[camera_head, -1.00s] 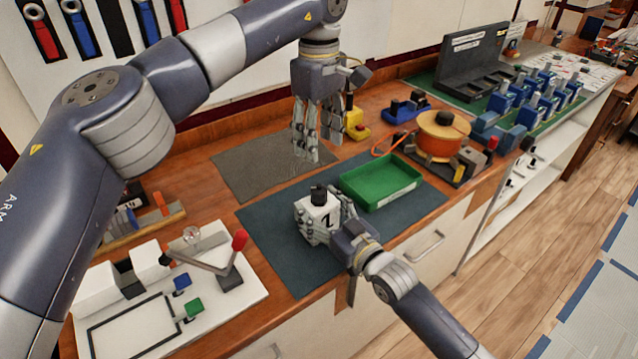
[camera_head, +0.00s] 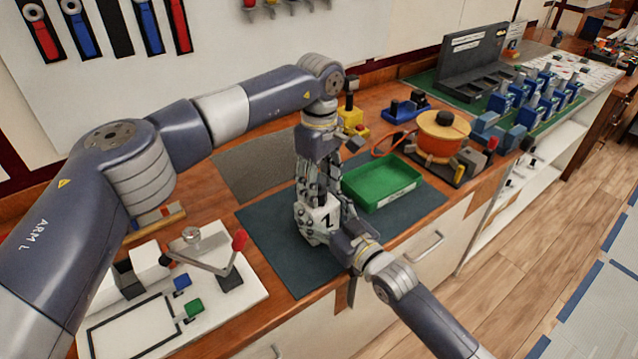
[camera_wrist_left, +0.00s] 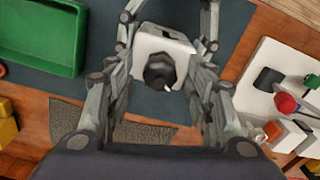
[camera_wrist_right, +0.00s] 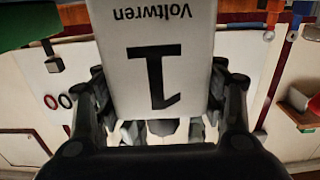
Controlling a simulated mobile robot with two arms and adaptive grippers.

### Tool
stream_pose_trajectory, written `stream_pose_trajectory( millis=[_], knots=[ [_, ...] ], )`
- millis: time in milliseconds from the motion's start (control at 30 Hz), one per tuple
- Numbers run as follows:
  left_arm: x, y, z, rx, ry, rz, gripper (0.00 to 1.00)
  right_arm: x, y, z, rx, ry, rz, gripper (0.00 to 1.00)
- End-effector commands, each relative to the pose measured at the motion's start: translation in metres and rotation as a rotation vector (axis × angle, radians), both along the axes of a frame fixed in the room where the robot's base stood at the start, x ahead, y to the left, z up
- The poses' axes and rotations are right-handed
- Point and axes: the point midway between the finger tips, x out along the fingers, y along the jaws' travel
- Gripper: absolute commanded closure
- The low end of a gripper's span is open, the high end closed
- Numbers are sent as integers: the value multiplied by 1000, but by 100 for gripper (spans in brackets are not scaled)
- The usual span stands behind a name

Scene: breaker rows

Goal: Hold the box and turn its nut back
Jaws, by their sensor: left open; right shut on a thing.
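The white box (camera_head: 316,226) stands on the dark mat, with a large digit on its side. The right wrist view shows its face (camera_wrist_right: 150,75) with "Voltwren" and a 1, upside down. My right gripper (camera_head: 332,218) is shut on the box from the front right. My left gripper (camera_head: 319,190) points down over the box from above, open. In the left wrist view, the black nut (camera_wrist_left: 160,70) on the box's top (camera_wrist_left: 150,44) lies between the open fingers, apparently not gripped. In the head view the left fingers hide the nut.
A green tray (camera_head: 382,184) sits on the mat (camera_head: 275,240) right beside the box. An orange reel (camera_head: 440,136) stands farther right. A white board (camera_head: 215,285) with a red-knobbed lever (camera_head: 239,240) is at left. The grey mat (camera_head: 250,170) behind is bare.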

Motion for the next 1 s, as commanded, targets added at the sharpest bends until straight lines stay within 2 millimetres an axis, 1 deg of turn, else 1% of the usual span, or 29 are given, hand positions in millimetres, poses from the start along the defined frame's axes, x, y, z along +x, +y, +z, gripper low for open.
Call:
stream_pose_trajectory(
  millis=[67, 100, 167, 200, 300, 667, 867, 1000],
  knots=[
    [0, 0, 0, 0, 0, 0, 51, 0, 0, 0, -1, 1, -1, 74],
    [0, 0, 0, 0, 0, 0, 53, 0, 0, 0, -1, 1, -1, 74],
    [0, 0, 0, 0, 0, 0, 67, 0, 0, 0, -1, 1, -1, 74],
    [0, 0, 0, 0, 0, 0, 76, 0, 0, 0, -1, 1, -1, 74],
    [0, 0, 0, 0, 0, 0, 95, 0, 0, 0, -1, 1, -1, 74],
    [0, 0, 0, 1, 1, 32, 96, 0, 0, 0, -1, 1, 0, 74],
    [0, 0, 0, 1, 1, 132, 96, 0, 0, 0, -1, 1, 0, 74],
    [0, 0, 0, 2, 1, 243, 96, 0, 0, 0, -1, 1, 0, 74]
  ],
)
